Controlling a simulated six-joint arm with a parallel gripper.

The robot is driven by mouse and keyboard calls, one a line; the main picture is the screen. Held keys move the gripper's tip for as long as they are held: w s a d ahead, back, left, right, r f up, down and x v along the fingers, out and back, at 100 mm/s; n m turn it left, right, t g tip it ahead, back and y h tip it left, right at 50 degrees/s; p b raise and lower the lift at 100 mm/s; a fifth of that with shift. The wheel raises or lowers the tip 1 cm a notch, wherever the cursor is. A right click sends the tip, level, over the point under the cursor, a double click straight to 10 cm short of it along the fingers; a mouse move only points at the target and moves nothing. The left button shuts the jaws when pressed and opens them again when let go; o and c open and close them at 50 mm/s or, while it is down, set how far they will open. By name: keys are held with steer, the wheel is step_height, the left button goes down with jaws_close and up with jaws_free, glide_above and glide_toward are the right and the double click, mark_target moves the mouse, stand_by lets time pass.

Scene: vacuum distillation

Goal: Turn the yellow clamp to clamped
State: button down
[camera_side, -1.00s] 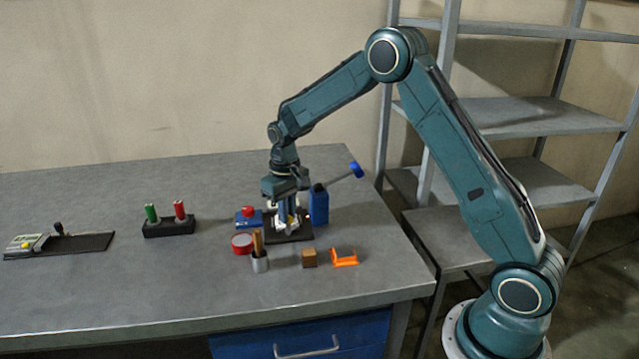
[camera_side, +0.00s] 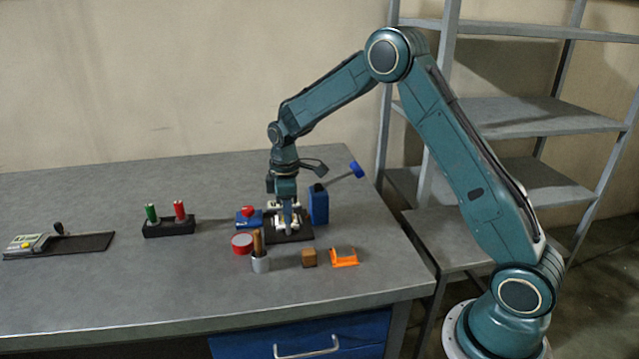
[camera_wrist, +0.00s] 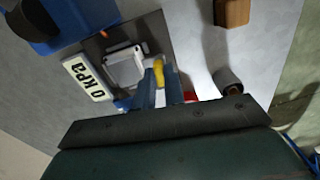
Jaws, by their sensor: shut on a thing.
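The yellow clamp (camera_wrist: 158,72) shows in the wrist view as a small yellow piece beside a pale, boxy fitting (camera_wrist: 125,68) on a dark plate. My gripper (camera_wrist: 160,88) is shut on the yellow clamp, with its blue fingers on either side. In the side view my gripper (camera_side: 287,224) points straight down over the dark plate (camera_side: 303,236), and its fingers hide the clamp there. The clamp's exact angle is hard to tell.
A blue box with a lever (camera_side: 318,205) stands close right of my gripper. A red-buttoned blue box (camera_side: 248,217), red roll (camera_side: 242,243), metal cup (camera_side: 260,263), wooden block (camera_side: 309,258) and orange bracket (camera_side: 344,258) surround it. A tube rack (camera_side: 168,227) stands farther left.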

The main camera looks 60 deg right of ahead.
steer(key=shift+w+n, duration=0.15)
steer(key=shift+n, duration=0.45)
steer(key=shift+r, duration=0.1)
steer(key=c, duration=1.5)
jaws_free()
step_height(320, 180, up, 14)
steer(key=shift+f, duration=0.15)
